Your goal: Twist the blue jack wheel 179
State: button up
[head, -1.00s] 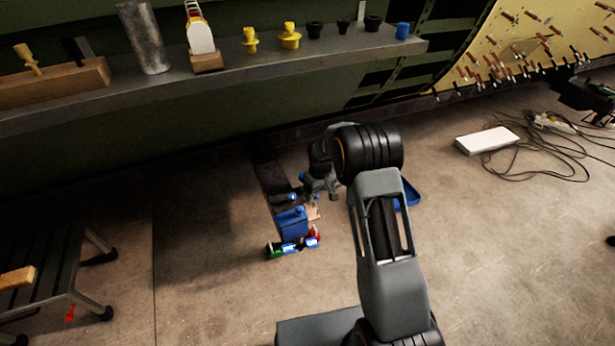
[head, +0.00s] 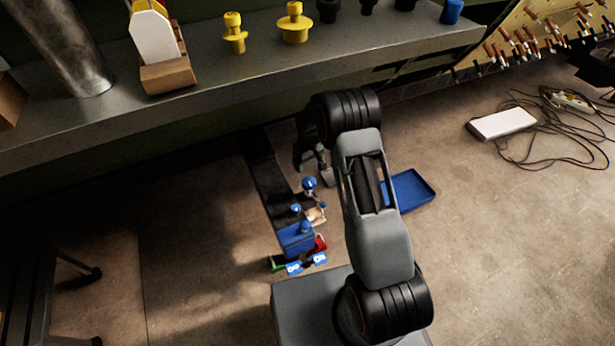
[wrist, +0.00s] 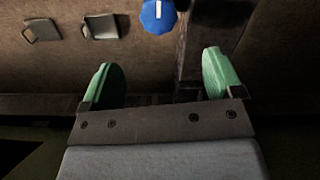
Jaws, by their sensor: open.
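The blue jack wheel (wrist: 158,14) shows as a round blue knob with a white line, at the top edge of the wrist view and partly cut off. It lies beyond my fingertips, roughly centred between them and not touching. In the head view, a blue round knob (head: 309,183) on a dark upright strip near the floor seems to be the same wheel. My gripper (wrist: 162,80) is open and empty, with green pads on both fingers. In the head view my arm hides most of the gripper, which is near the wheel.
A blue box (head: 297,238) with red and green items stands just below the knob. A blue tray (head: 412,190) lies on the floor to the right. A grey shelf (head: 225,85) with yellow plugs overhangs behind. A white box (head: 502,123) and cables lie at right.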

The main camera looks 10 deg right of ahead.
aim_at(309, 182)
notch_tip(309, 182, down, 13)
jog(key=b, duration=0.4)
jog(key=shift+d+r, duration=0.1)
jog(key=shift+r, duration=0.05)
jog(key=shift+c, duration=0.4)
jog(key=c, duration=0.8)
jog(key=shift+c, duration=0.2)
